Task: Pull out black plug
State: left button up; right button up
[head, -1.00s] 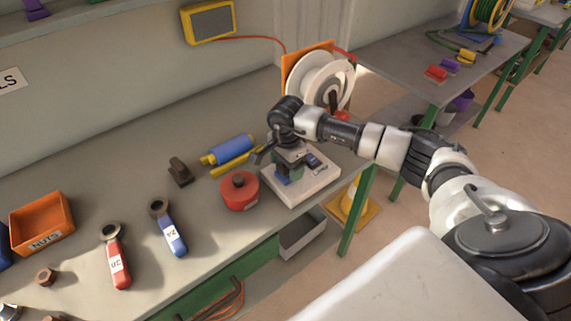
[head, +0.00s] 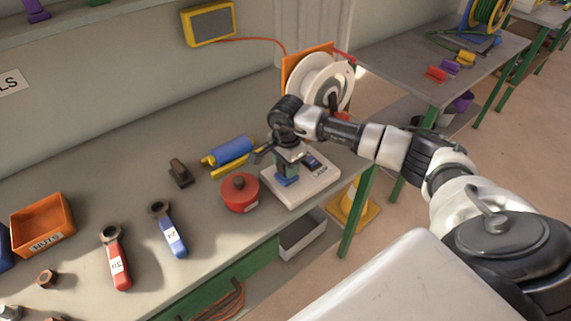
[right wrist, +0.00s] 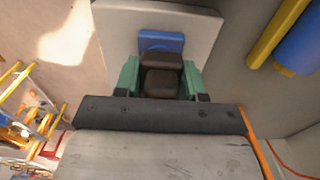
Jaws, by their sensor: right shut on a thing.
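The black plug (right wrist: 162,82) shows dark brown-black in the right wrist view, between the green fingertips of my right gripper (right wrist: 160,84). The gripper is shut on it. Beyond the plug is a blue part (right wrist: 160,41) on a pale base plate (right wrist: 206,28). I cannot tell whether the plug is still seated. In the head view my right gripper (head: 289,165) points down over the white base plate (head: 312,190) at the table's front edge. The arm and fingers mostly hide the plug there. My left gripper is not in view.
A red round tin (head: 240,194) stands just left of the plate. A blue cylinder (head: 233,149) and yellow rods lie behind it. A white spool (head: 318,82) stands at the back. A blue-handled wrench (head: 170,232) and a red-handled wrench (head: 115,258) lie further left.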

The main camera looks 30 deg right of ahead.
jog(key=shift+r+p, duration=1.45)
jog(key=shift+r, duration=1.3)
